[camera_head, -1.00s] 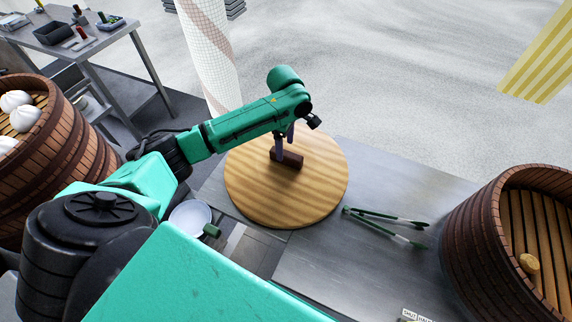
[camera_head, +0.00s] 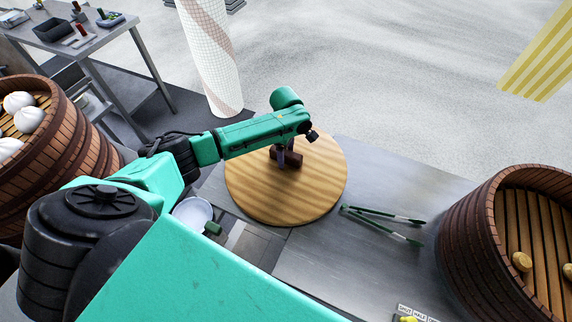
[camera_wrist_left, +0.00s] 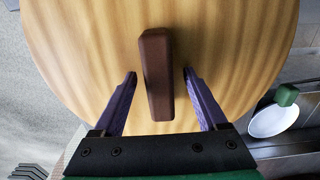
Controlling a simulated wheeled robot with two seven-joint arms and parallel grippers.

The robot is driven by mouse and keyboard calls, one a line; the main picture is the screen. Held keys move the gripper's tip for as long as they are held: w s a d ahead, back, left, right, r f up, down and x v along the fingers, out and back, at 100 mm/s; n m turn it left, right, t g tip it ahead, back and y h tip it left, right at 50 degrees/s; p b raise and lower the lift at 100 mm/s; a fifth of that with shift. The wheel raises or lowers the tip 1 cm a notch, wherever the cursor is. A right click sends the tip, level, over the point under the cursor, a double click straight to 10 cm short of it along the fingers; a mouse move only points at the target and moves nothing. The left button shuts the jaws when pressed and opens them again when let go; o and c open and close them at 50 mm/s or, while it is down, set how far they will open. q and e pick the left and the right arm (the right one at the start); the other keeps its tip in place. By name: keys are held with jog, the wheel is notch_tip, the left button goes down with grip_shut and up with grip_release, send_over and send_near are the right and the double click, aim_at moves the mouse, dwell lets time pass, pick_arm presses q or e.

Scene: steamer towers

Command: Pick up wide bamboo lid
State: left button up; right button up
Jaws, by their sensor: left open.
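The wide bamboo lid (camera_head: 250,192) lies flat on the steel table, round and light brown, with a dark brown bar handle (camera_head: 293,160) at its middle. In the left wrist view the lid (camera_wrist_left: 85,45) fills most of the picture and the handle (camera_wrist_left: 157,75) stands between the fingers. My left gripper (camera_head: 285,160) is over the middle of the lid, at the handle. In the left wrist view the left gripper (camera_wrist_left: 158,88) is open, one purple finger on each side of the handle, with a gap on both sides. My right gripper is not in view.
Green-handled tongs (camera_head: 383,222) lie right of the lid. A steamer tower (camera_head: 470,235) stands at the right, another (camera_head: 60,170) with white buns at the left. A white dish (camera_head: 192,214) sits left of the lid. A side table (camera_head: 85,50) is at the back left.

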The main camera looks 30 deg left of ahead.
pick_arm(q)
grip_shut()
jog(key=shift+w, duration=0.1)
dwell(1.4)
